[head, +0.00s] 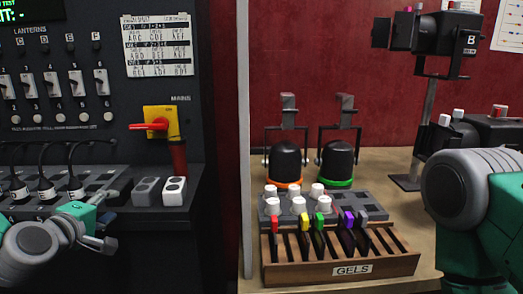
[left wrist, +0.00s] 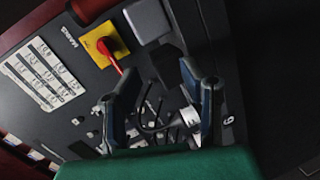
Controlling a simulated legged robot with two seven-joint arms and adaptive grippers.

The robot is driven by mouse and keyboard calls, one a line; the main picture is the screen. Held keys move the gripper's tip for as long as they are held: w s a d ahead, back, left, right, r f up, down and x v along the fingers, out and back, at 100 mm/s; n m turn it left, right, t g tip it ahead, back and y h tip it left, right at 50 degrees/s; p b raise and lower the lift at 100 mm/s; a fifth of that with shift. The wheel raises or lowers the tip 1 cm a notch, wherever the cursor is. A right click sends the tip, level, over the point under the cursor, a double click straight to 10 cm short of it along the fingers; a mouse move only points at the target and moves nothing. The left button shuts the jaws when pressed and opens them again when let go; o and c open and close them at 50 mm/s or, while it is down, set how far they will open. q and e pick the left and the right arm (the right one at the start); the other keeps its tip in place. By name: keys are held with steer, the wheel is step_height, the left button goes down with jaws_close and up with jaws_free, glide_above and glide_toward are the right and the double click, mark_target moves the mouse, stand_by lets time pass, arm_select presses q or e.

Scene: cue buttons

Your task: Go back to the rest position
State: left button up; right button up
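My left gripper (left wrist: 164,82) shows in the left wrist view with its two dark fingers spread apart. Nothing is clearly held between them; cables and a pale plug (left wrist: 189,116) show behind, near one finger. In the head view my left arm comes in at the lower left, in front of the black console (head: 140,235), below its grey button (head: 146,190) and white button (head: 174,190). The gripper is small and partly hidden there. My right arm shows at the right edge, but its gripper is not in view.
The console carries a yellow mains switch (head: 160,122) with a red handle and several cables. Right of a grey post (head: 244,150), a wooden table (head: 400,215) holds a gels rack (head: 340,270), a white-knobbed panel, two black lamps and a stand with a black device (head: 450,36).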

arm_select(q)
steer(key=s+d+f+m+g+h, duration=0.1)
steer(key=s+d+f+m+g, duration=0.25)
steer(key=s+f, duration=0.45)
steer(key=s+d+f+m+g, duration=0.3)
steer(key=s+d+f+m, duration=0.15)
steer(key=f, duration=0.75)
steer(key=s+a+f+m+g+y, duration=0.1)
steer(key=s+f+m+g, duration=0.2)
steer(key=s, duration=0.9)
steer(key=s+f+m+g, duration=0.4)
steer(key=s+f+g, duration=0.1)
steer(key=s+f, duration=0.5)
steer(key=s, duration=0.2)
steer(key=shift+s+a+m+y, duration=0.3)
steer(key=shift+s+a+y, duration=0.05)
steer(key=shift+y, duration=0.05)
